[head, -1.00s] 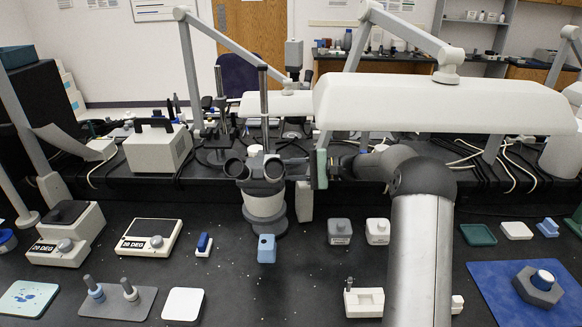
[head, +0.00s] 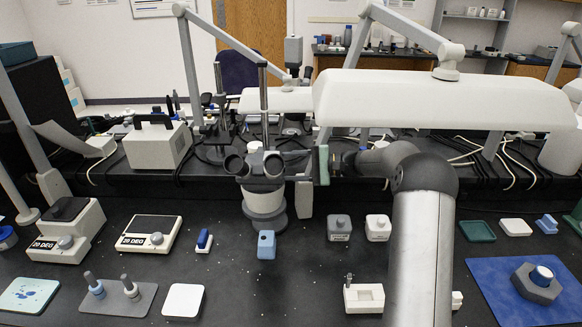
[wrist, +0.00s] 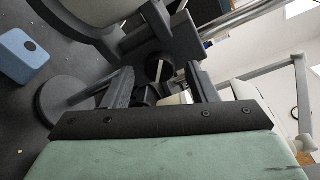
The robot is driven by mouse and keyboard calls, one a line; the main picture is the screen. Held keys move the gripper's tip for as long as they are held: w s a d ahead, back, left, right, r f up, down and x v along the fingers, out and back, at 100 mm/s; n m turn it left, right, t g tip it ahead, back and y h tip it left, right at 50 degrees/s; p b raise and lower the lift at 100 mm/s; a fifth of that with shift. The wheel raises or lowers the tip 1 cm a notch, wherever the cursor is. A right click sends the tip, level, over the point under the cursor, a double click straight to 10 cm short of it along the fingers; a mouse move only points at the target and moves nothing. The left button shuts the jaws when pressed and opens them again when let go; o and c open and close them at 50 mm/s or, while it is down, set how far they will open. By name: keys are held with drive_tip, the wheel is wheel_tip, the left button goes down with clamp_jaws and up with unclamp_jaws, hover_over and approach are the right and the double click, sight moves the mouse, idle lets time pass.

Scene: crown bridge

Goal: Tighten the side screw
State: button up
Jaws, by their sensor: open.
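The microscope (head: 264,172) stands on its post in the middle of the head view. In the wrist view, a dark block with a round dark knob-like part (wrist: 158,71) sits ahead of my gripper; it may be the side screw, but it is too dark to be certain. My gripper (wrist: 163,78) is open, with its two black fingers pointing toward that part, one on each side of it in the picture. I cannot tell whether they touch it. In the head view, my gripper (head: 309,164) is just right of the microscope, its fingers mostly hidden.
A blue block (head: 266,245) stands in front of the microscope. A long white lamp hood (head: 440,102) hangs above my arm. The bench between the blue block and white holder (head: 363,298) is clear.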

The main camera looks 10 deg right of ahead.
drive_tip(key=b+v, duration=0.1)
drive_tip(key=v, duration=1.6)
drive_tip(key=shift+b, duration=0.3)
drive_tip(key=shift+w+f, duration=0.1)
